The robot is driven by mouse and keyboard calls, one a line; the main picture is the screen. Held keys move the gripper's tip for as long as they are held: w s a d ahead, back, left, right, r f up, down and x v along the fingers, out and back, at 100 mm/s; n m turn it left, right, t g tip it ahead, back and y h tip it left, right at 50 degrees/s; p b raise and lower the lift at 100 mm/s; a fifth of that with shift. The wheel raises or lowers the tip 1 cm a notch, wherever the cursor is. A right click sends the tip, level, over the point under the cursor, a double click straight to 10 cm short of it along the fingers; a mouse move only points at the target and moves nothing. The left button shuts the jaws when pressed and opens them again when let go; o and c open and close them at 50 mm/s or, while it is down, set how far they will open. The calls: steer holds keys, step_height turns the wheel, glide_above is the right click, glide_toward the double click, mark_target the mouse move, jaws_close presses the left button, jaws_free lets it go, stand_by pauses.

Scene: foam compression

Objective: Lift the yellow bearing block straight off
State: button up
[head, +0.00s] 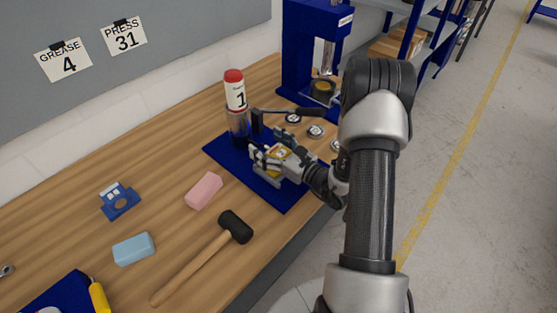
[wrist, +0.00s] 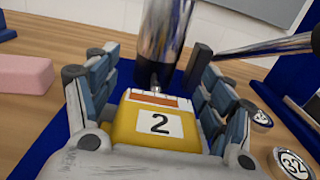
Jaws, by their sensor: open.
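The yellow bearing block (wrist: 126,131) carries a white label with a 2. In the wrist view it sits between the two spread fingers of my gripper (wrist: 158,95), which is open. Whether the fingers touch its sides I cannot tell. In the head view the block (head: 277,152) is partly hidden by my gripper (head: 268,155), over the blue mat (head: 225,152). A grey part shows beneath the block. A small metal fitting (wrist: 155,90) shows at the block's far edge.
A red-capped cylinder labelled 1 (head: 236,97) stands just behind the block, with a black-handled lever (head: 290,111) beside it. A blue press (head: 300,50) stands behind. A pink block (head: 204,190), a mallet (head: 236,228) and a light-blue block (head: 134,249) lie left and in front.

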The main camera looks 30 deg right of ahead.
steer(key=shift+c, duration=0.6)
jaws_close()
stand_by(0.4)
